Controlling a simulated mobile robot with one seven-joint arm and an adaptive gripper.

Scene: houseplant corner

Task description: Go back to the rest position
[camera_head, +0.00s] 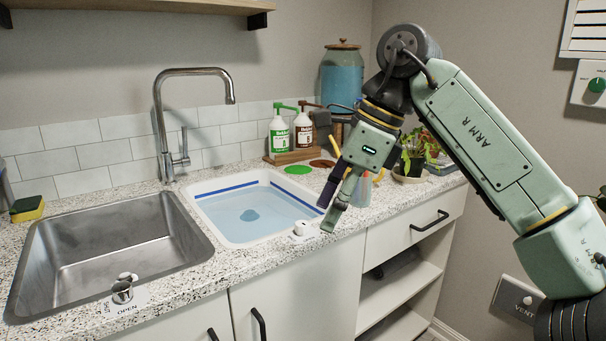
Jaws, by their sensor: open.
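My gripper (335,203) hangs fingers-down over the front right edge of the counter, just right of the water-filled white basin. Its two fingers are apart and I see nothing between them. My arm reaches in from the right side of the picture, bent at a high elbow. The wrist hides part of the counter behind it.
A white basin (206,188) of water and an empty steel sink (39,231) are set in the speckled counter (240,262). A tall faucet (158,110) rises behind. Green and brown bottles (279,134), a blue-filled jar (341,75) and potted plants (416,150) stand behind my gripper.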

